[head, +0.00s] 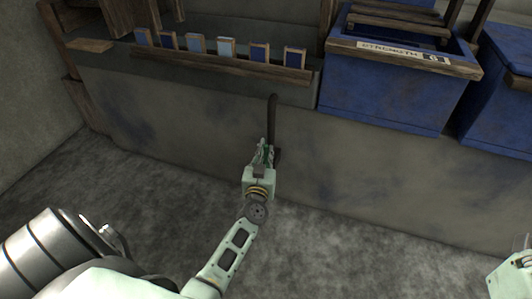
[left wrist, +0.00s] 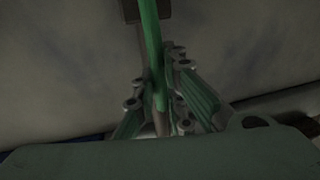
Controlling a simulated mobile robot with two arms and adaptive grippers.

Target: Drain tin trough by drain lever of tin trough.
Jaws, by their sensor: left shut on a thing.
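The tin trough (head: 205,84) is a long grey basin at the upper left in the head view, set along the top of a grey wall. The drain lever (head: 272,112) is a dark upright rod on the front below the trough's right end. My left gripper (head: 263,151) is shut on the lever's lower part and hides some of it. In the left wrist view, a green bar (left wrist: 151,40) runs down between the fingers of the left gripper (left wrist: 165,95). A pale green part of my right arm's end shows at the bottom right edge; its fingers are not clear.
A wooden rail (head: 235,67) with several blue and pale tabs runs along the trough. A blue vat (head: 385,105) labelled "STRENGTH" stands to its right, with another blue vat (head: 502,105) beyond. The grey floor (head: 130,195) before the wall is clear.

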